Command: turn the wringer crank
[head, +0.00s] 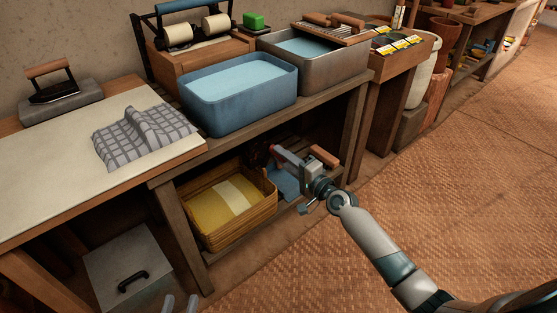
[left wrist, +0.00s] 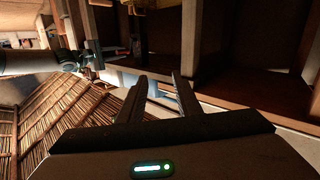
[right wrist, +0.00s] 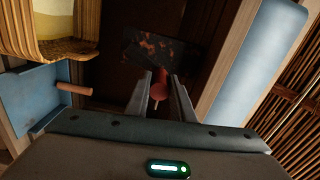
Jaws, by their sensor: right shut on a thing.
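The wringer (head: 192,40), with two pale rollers and a blue top bar in a dark frame, stands on a wooden box at the back of the bench. I cannot make out its crank. My right gripper (head: 275,152) reaches under the bench, away from the wringer. In the right wrist view it is shut on a small red handle (right wrist: 160,84), in front of a dark, rust-patched thing (right wrist: 165,50). Whether these two are joined is unclear. My left gripper (head: 181,302) shows only its fingertips at the bottom edge; it is open and empty in the left wrist view (left wrist: 158,90).
A blue basin (head: 235,112) and a grey metal basin (head: 345,70) hold water on the bench. Under it are a wicker basket (head: 250,213) and a blue thing (head: 286,184) near a wooden handle. An iron (head: 52,88) and a checked cloth (head: 140,143) lie left. The woven floor is clear.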

